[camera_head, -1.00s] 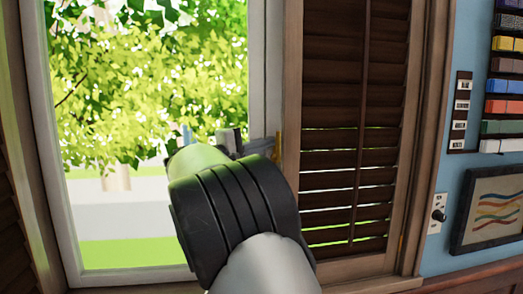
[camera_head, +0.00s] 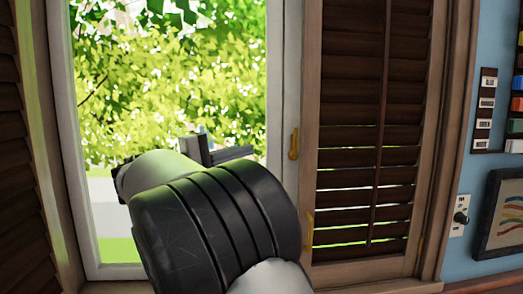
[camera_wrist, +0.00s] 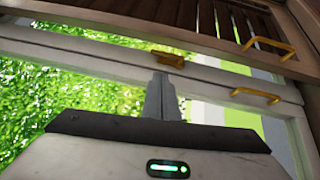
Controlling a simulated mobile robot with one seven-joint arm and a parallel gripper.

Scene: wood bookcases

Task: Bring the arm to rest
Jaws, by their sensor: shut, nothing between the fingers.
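My arm rises from the bottom of the head view, in front of the window. My gripper (camera_head: 232,154) shows small beyond the thick black joint and is partly hidden by my own arm. In the wrist view my gripper (camera_wrist: 161,80) has its two grey fingers together, with nothing between them. The fingertips appear just below a yellow window latch (camera_wrist: 167,58) in that picture; I cannot tell whether they touch anything.
A white-framed window (camera_head: 284,80) with foliage outside fills the middle. Brown louvred shutters (camera_head: 345,160) stand to its right, with a yellow handle (camera_head: 309,230). A framed picture (camera_head: 500,215) and a light switch (camera_head: 461,217) are on the blue wall at right.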

